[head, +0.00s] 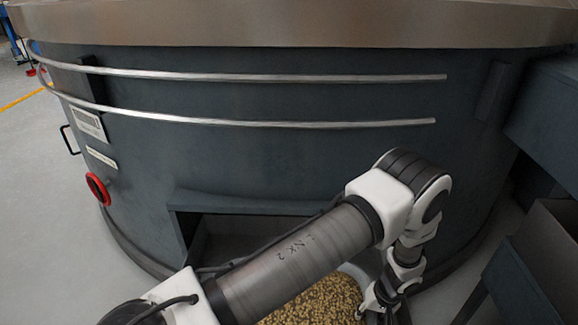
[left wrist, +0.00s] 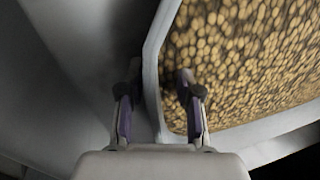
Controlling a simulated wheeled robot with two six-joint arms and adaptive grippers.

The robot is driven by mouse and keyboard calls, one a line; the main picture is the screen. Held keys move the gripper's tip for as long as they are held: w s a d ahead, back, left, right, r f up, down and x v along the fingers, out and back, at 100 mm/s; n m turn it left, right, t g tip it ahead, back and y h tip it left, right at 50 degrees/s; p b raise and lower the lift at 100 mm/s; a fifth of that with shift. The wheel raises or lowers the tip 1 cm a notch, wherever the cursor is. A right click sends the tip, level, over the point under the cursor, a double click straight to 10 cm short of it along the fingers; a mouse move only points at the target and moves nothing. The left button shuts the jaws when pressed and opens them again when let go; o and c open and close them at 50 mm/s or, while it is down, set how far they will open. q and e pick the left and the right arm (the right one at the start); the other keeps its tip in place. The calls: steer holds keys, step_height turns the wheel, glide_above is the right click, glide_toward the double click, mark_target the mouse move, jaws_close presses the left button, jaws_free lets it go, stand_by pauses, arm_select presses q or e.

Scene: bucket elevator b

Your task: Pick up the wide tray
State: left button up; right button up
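The wide tray (head: 354,271) is grey and filled with brown-yellow pellets. In the head view it lies low at the bottom, partly hidden behind my left arm. The left wrist view shows its pale rim (left wrist: 151,75) and bottom corner close up. My left gripper (head: 378,308) is at the tray's right side in the head view. In the left wrist view my left gripper (left wrist: 158,95) is open, with one finger outside the rim and the other over the pellets. The rim passes between the fingers, with gaps visible. My right gripper is out of view.
A large round dark machine (head: 270,155) fills the head view, with two curved metal rails. A low opening (head: 225,235) in its wall is behind the tray. Dark metal structures (head: 545,250) stand at the right. Free grey floor (head: 45,210) shows at left.

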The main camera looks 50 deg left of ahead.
arm_select(q)
steer(key=shift+f, duration=0.35)
steer(key=shift+r, duration=0.1)
steer(key=shift+c, duration=0.7)
jaws_close()
